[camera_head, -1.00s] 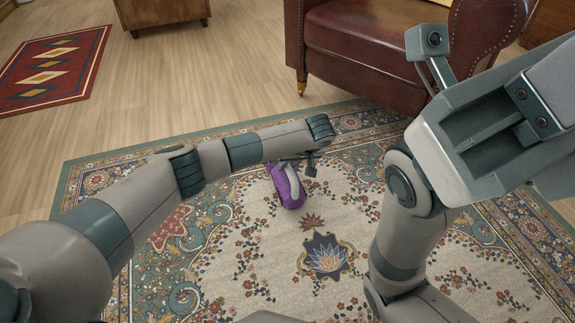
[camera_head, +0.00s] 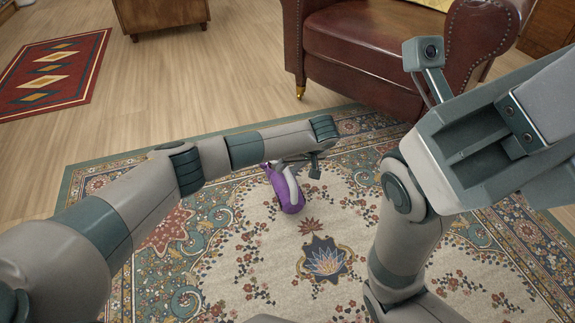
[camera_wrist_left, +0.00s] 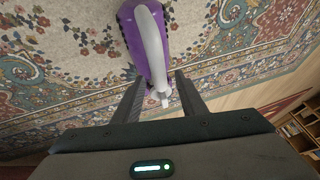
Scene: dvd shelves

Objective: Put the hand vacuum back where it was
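The hand vacuum (camera_head: 291,197) is purple with a pale grey handle and lies on the patterned rug (camera_head: 262,262). It also shows in the left wrist view (camera_wrist_left: 134,38), at the top middle, with its handle running down toward my fingers. My left gripper (camera_head: 284,166) is above the vacuum's far end, partly hidden by my own wrist. In the left wrist view, my left gripper (camera_wrist_left: 159,78) has its two fingers apart, one on each side of the handle end, with visible gaps. My right arm fills the right side of the head view; its fingers cannot be made out.
A brown leather armchair (camera_head: 365,50) stands behind the rug. A wooden cabinet (camera_head: 163,14) and a small red rug (camera_head: 52,75) are farther back on the wooden floor. Shelves (camera_wrist_left: 300,128) show at the right of the left wrist view. The rug around the vacuum is clear.

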